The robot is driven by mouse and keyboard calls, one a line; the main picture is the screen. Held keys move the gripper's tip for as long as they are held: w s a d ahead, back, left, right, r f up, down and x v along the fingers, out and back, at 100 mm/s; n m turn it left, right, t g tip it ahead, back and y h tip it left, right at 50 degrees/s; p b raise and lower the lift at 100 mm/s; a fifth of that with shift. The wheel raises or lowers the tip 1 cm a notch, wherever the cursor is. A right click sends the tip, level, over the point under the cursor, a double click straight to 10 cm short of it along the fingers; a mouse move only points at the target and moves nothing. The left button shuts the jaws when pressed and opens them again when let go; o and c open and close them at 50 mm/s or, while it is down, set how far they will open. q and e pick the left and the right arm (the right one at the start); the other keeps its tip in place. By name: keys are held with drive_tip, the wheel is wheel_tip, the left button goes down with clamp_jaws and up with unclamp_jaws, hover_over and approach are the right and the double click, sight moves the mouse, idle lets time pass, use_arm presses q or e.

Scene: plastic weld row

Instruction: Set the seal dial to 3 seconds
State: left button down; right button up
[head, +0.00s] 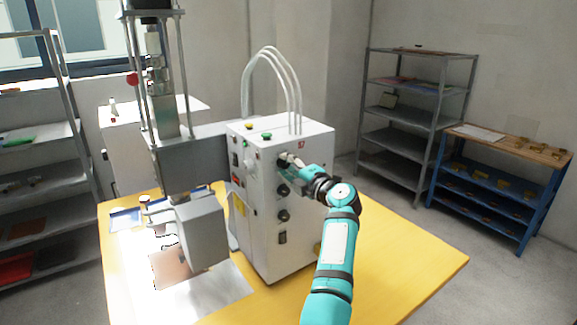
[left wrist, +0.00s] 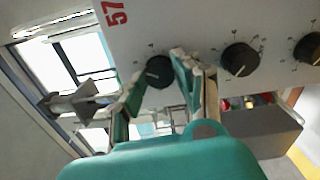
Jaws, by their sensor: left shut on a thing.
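My left gripper (head: 287,162) is at the upper part of the white control box's (head: 302,232) front panel. In the left wrist view, the fingers of my left gripper (left wrist: 154,78) stand on either side of this dial. Small scale marks surround it, but they are too small to read, and its setting cannot be told. The head view largely hides this dial behind the gripper. My right gripper is not in view.
Two more black dials, a middle one (left wrist: 240,59) and a lower one (left wrist: 308,47), lie below on the panel. The box stands on a yellow table (head: 400,268) beside a grey press head (head: 203,232). Grey shelves (head: 405,115) and a blue-framed bench (head: 500,150) stand behind.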

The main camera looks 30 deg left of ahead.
use_arm(q)
drive_tip(key=c, duration=1)
unclamp_jaws()
drive_tip(key=shift+f, duration=0.15)
drive_tip(key=shift+o, duration=0.2)
drive_tip(key=shift+d, duration=0.1)
